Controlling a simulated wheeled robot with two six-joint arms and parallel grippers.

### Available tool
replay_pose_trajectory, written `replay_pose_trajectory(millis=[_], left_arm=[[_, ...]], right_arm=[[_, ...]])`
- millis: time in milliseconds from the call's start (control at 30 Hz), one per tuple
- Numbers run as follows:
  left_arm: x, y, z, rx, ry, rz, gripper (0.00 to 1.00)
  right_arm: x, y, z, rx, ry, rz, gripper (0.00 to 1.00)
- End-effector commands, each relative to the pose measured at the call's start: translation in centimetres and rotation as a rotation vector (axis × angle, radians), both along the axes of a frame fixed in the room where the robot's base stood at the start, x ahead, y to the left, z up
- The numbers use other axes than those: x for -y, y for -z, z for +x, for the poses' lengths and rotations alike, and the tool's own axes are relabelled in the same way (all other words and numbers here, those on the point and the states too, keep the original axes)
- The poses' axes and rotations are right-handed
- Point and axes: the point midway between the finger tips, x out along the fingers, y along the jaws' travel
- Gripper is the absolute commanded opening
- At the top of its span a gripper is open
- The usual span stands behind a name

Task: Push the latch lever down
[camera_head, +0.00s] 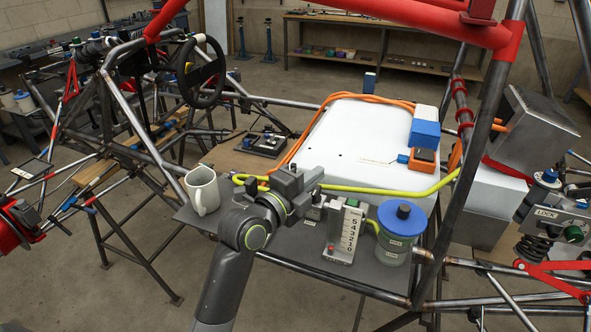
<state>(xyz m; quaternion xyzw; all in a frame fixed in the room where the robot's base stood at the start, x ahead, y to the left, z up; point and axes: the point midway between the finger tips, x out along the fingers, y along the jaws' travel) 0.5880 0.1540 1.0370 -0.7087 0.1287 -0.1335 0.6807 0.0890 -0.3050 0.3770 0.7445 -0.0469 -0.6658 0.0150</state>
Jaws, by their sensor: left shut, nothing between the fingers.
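A grey panel with the word LOCK (556,216) is at the right edge, with a green round knob and a blue-topped part beside it. I cannot make out a latch lever on it for certain. My left gripper (319,206) is shut and empty over the grey shelf in the middle, far to the left of the LOCK panel. Its fingers are small and partly merge with the parts behind them. They are close to the left side of an upright numbered gauge (345,235); I cannot tell whether they touch it. My right gripper is not in view.
A white mug (203,190) stands left of my left wrist. A blue-lidded jar (397,235) stands right of the gauge. A yellow-green hose (390,190) runs behind them, before a white box (350,140). Chassis tubes (468,165) rise between the shelf and LOCK panel.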

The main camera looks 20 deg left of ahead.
Motion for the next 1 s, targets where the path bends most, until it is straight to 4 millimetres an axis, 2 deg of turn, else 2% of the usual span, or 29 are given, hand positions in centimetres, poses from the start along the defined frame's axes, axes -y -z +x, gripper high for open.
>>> replay_pose_trajectory(millis=[33,100,300,1000], left_arm=[[-1.0,0.0,-0.1,-0.003,-0.005,0.011,0.00],[-1.8,0.0,-0.1,-0.002,-0.004,0.011,0.00],[-3.3,0.2,-0.1,-0.002,-0.004,0.007,0.00],[-4.0,0.3,-0.1,-0.002,-0.003,-0.021,0.00]], right_arm=[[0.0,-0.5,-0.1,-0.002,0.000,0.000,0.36],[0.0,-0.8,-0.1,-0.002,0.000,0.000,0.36],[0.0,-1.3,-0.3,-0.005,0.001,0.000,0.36],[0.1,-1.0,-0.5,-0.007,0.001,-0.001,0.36]])
